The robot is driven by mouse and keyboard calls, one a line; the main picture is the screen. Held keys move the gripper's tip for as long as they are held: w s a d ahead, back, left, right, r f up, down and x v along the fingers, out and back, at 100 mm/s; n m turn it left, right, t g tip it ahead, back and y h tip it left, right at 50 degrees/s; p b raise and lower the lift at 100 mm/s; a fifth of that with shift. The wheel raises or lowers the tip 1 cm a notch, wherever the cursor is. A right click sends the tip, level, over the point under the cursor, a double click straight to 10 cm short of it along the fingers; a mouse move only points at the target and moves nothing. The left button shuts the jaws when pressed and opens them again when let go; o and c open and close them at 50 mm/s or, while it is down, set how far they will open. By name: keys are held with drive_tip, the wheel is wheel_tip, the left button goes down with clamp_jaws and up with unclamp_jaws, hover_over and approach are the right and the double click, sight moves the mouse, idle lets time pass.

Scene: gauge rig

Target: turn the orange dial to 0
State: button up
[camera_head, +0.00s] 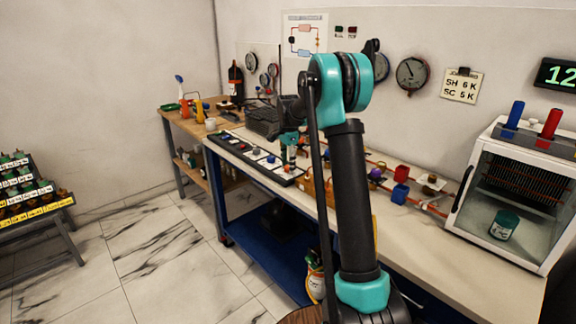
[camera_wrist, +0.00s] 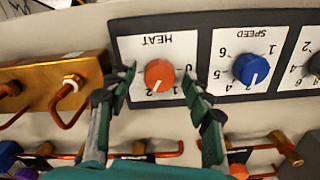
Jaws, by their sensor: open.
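The orange dial (camera_wrist: 160,72) sits on a white plate marked HEAT (camera_wrist: 150,48), upside down in the wrist view. A small white mark shows on the dial's lower edge, toward the digits below it. The exact reading is too small to tell. My gripper (camera_wrist: 158,79) is open, with one finger on each side of the dial. Whether the fingers touch it I cannot tell.
A blue SPEED dial (camera_wrist: 251,69) is right of the orange one, with a black dial (camera_wrist: 314,66) beyond. A brass block with copper pipes (camera_wrist: 62,82) stands close on the left. In the head view, a glass-fronted cabinet (camera_head: 520,195) stands at the bench's right end.

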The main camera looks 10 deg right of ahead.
drive_tip(key=c, duration=1.2)
drive_tip(key=shift+o, duration=0.2)
